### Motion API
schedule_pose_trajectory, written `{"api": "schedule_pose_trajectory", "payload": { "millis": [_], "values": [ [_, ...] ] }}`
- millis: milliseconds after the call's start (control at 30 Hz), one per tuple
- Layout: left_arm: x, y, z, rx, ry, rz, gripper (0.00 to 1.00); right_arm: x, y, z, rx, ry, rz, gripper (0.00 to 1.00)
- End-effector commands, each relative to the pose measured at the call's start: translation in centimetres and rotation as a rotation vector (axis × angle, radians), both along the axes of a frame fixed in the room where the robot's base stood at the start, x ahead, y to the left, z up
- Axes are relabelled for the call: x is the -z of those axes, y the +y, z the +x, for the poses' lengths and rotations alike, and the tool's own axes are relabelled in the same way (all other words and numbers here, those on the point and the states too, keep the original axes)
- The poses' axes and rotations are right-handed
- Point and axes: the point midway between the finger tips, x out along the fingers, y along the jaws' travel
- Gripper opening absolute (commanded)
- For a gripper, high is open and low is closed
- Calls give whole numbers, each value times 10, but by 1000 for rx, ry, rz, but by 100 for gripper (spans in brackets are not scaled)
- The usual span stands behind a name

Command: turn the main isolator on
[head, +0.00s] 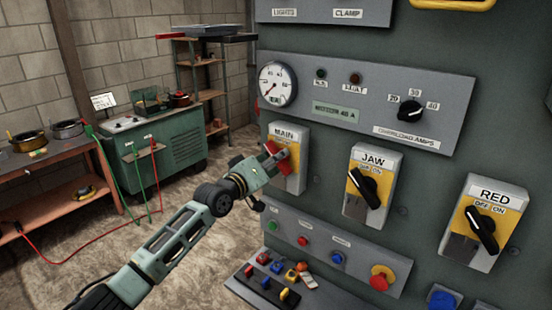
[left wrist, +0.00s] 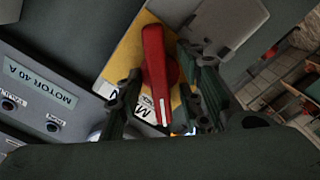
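The main isolator is a grey and yellow switch box (head: 293,181) labelled MAIN, at the left of the panel, with a red rotary handle (head: 284,163). In the left wrist view the red handle (left wrist: 155,70) stands between my left gripper's fingers, its white mark towards the label end. My left gripper (head: 274,160) is at the handle, one finger on each side. In the left wrist view, my left gripper (left wrist: 158,88) has a visible gap on the label-plate side; contact on the other side is unclear. The ON/OFF lettering is partly hidden. My right gripper is not in view.
To the right are the JAW switch (head: 370,187) and RED switch (head: 484,222), both with black handles. A gauge (head: 278,84) and overload dial (head: 408,111) sit above. A sloped button strip (head: 320,240) juts out below. A green welder cabinet (head: 155,145) stands behind left.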

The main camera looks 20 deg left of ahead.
Motion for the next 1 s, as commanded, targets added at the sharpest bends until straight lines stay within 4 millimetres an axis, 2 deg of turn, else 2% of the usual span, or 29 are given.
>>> {"api": "schedule_pose_trajectory", "payload": {
  "millis": [267, 633, 1000],
  "values": [
    [0, 0, 1, 0, 0, 0, 34, 0, 0, 0, 1, 0, 0, 0],
    [0, 0, 1, 0, 0, 1, 1, 0, 0, 0, 1, -1, 0, 0],
    [1, 0, 1, -1, -7, 20, 0, 3, 0, 0, 1, -1, 0, 0]
  ]
}}
